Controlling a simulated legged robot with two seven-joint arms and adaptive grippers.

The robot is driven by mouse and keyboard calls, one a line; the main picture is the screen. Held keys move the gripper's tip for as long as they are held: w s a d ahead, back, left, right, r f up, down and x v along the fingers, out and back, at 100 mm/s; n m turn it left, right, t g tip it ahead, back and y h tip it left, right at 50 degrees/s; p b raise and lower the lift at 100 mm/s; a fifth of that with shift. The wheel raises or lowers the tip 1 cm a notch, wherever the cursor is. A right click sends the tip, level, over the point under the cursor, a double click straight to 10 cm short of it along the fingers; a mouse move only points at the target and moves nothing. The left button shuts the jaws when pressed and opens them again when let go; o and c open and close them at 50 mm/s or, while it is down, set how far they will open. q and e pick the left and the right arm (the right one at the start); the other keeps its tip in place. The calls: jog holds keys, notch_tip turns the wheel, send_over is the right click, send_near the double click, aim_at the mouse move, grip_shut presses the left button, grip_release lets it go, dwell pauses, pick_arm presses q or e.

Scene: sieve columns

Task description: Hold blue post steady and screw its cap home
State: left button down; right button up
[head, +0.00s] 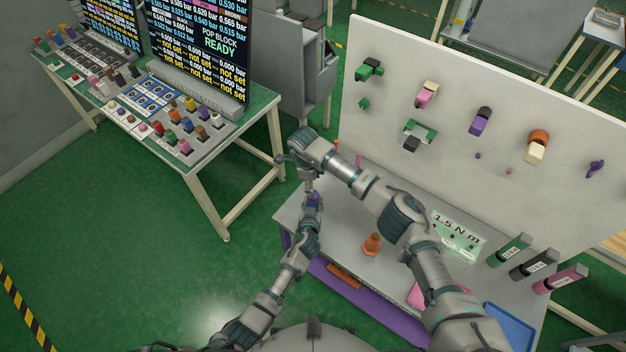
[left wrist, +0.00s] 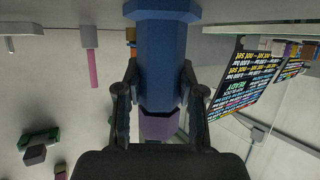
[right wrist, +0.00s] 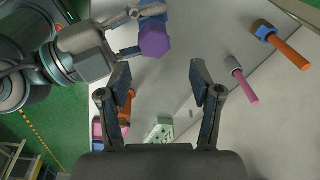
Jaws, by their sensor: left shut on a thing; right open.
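The blue post (left wrist: 160,65) fills the middle of the left wrist view. My left gripper (left wrist: 160,105) is shut around it, with one finger on each side. A purple hexagonal cap (left wrist: 160,128) shows at the post's end; how far it is screwed on I cannot tell. In the right wrist view the purple cap (right wrist: 155,40) faces the camera, with a bit of the blue post (right wrist: 152,12) behind it. My right gripper (right wrist: 160,78) is open and empty, the cap beyond its fingertips and apart from them. In the head view my right gripper (head: 303,166) is above the purple cap (head: 314,198).
A grey bench (head: 335,225) carries an orange cone-shaped piece (head: 371,244) and a blue tray (head: 512,325). A white panel (head: 450,90) with mounted parts stands behind it. A pink peg (right wrist: 246,88) and an orange peg (right wrist: 290,50) stand nearby. A control table (head: 215,130) stands left.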

pick_arm(q)
jog(key=shift+f, duration=0.1)
pick_arm(e)
jog(key=n, duration=0.4)
jog(key=shift+r+n+y, duration=0.35)
jog(key=shift+n+y, duration=0.05)
jog(key=n, duration=0.4)
jog(key=shift+r+y, duration=0.3)
jog(key=shift+g, duration=0.3)
jog(key=shift+f, duration=4.05)
